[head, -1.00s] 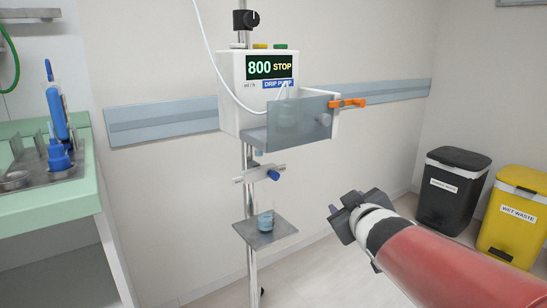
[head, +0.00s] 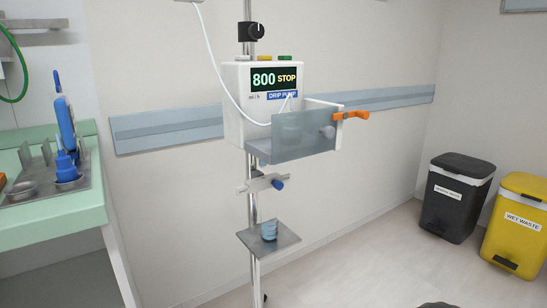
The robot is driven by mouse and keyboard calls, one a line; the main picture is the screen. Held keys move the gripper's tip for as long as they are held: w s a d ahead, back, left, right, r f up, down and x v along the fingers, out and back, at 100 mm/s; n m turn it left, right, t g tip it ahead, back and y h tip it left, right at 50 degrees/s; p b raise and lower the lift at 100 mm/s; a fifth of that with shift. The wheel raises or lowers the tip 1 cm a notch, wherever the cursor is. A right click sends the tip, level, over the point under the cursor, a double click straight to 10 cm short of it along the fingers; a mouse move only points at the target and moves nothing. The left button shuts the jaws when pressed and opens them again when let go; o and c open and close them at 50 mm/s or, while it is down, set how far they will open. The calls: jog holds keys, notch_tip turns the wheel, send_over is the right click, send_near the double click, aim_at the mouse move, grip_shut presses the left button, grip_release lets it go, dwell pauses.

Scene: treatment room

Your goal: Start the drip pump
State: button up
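The drip pump (head: 236,112) is a white box on a pole. I cannot tell whether the panel is latched. A white tube (head: 216,62) runs down to the pump's front. My gripper is not in view.
Below the pump, a clamp with a blue knob (head: 277,184) and a small plate (head: 283,243) bearing a bluish cup (head: 269,231) stick out from the pole. A green-topped counter (head: 40,226) stands left. Black (head: 456,192) and yellow (head: 516,226) bins stand right.

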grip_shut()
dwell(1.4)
